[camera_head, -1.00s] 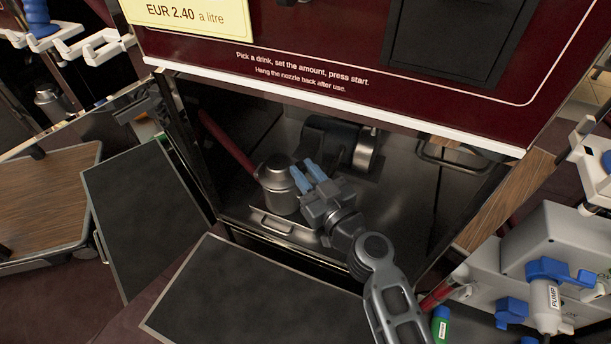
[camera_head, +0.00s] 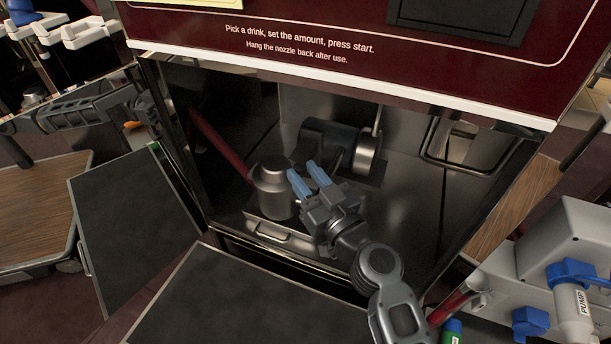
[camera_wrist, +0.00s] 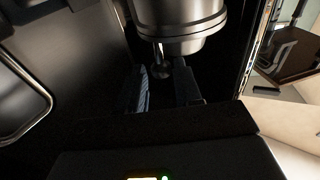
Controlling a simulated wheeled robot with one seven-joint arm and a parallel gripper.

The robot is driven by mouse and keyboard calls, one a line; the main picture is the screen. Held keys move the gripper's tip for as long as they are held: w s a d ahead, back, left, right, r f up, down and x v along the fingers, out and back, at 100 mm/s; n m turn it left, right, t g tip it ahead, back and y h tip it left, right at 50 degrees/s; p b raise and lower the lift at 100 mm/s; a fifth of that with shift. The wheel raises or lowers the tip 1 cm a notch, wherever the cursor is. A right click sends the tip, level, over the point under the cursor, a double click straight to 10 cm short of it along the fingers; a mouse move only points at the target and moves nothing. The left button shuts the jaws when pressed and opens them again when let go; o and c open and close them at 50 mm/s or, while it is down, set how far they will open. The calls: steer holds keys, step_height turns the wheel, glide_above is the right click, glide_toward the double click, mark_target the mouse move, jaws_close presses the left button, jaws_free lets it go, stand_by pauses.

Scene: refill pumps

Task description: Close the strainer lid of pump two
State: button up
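The strainer (camera_head: 273,197) is a grey metal pot standing inside the open pump cabinet, at the end of a red pipe. A round metal cap (camera_head: 270,172) sits on its top; I cannot tell from here whether it is fully closed. My gripper (camera_head: 303,170) is just right of the strainer's upper part, its two blue fingers parallel and apart. In the wrist view, the strainer body (camera_wrist: 182,18) fills the top middle. A small dark knob (camera_wrist: 162,68) projects from it towards the gap between the fingers (camera_wrist: 164,88), with space visible beside it. No grip on it shows.
A dark motor-like pump (camera_head: 335,145) lies behind the gripper. A low tray edge with a pull (camera_head: 268,232) runs below the strainer. Dark open panels (camera_head: 130,235) stand in front and left. A white unit with blue valves (camera_head: 565,272) is at right.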

steer(key=shift+o, duration=1.3)
steer(key=shift+s, duration=0.1)
steer(key=r+b+v, duration=0.1)
steer(key=v, duration=0.6)
steer(key=shift+s+d+f, duration=0.2)
steer(key=shift+s+f, duration=0.05)
steer(key=shift+f, duration=0.25)
